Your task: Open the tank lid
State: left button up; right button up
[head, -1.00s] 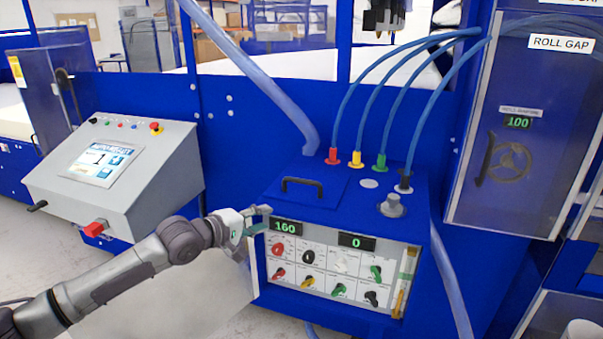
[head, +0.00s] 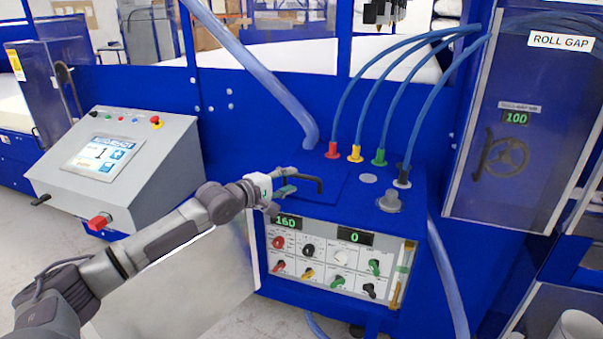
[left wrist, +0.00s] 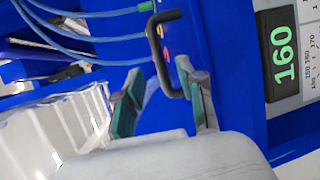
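The tank lid (head: 328,202) is a flat blue panel with a black bar handle (head: 320,183), lying closed on top of the blue tank box (head: 410,228). My left gripper (head: 289,181) is at the lid's left side, by the handle's left end, which it partly hides in the head view. In the left wrist view my left gripper (left wrist: 163,100) is open, with its two green-grey fingers apart. There the handle (left wrist: 156,52) stands ahead of the fingertips, its near end between or just beyond them; contact cannot be told. My right gripper is not in view.
Several coloured hose fittings, such as the red one (head: 333,151), and a grey knob (head: 390,200) stand on the box behind and right of the lid. A control panel (head: 335,268) with displays faces front. A grey console (head: 130,170) stands at left.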

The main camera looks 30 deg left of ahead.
aim_at(299, 177)
pick_arm(q)
jog(key=p+x, duration=0.1)
jog(key=x, duration=0.4)
jog(key=shift+w+d, duration=0.1)
jog(key=shift+w, duration=0.2)
jog(key=shift+f, duration=0.1)
grip_shut()
